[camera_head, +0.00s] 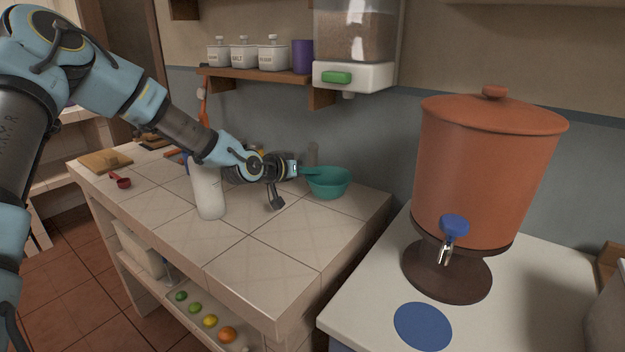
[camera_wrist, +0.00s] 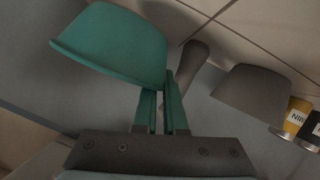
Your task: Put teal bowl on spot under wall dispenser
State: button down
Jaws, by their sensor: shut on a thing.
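The teal bowl (camera_head: 330,183) is upright at the back right of the tiled counter, below the wall dispenser (camera_head: 352,75) and a little left of its spout in the picture. I cannot tell whether its base touches the tiles. My gripper (camera_head: 303,172) reaches in from the left and is shut on the bowl's left rim. In the wrist view the bowl (camera_wrist: 115,45) shows at the fingertips of my gripper (camera_wrist: 167,85). No marked spot shows under the dispenser; the bowl may cover it.
A white bottle (camera_head: 208,190) stands under my forearm. A grey pestle (camera_wrist: 190,65), grey vessel (camera_wrist: 253,97) and labelled cans (camera_wrist: 297,115) are near the gripper. A shelf (camera_head: 265,78) with jars hangs above. A terracotta water dispenser (camera_head: 487,170) and blue disc (camera_head: 423,325) are on the right counter.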

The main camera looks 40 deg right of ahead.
jog(key=shift+f, duration=1.4)
jog(key=c, duration=1)
grip_release()
jog(key=shift+f, duration=0.1)
jog(key=shift+r+p, duration=0.2)
jog(key=shift+p, duration=0.15)
jog(key=b+v, duration=0.2)
jog(key=v, duration=1)
jog(key=shift+f+b, duration=0.1)
jog(key=shift+b, duration=0.25)
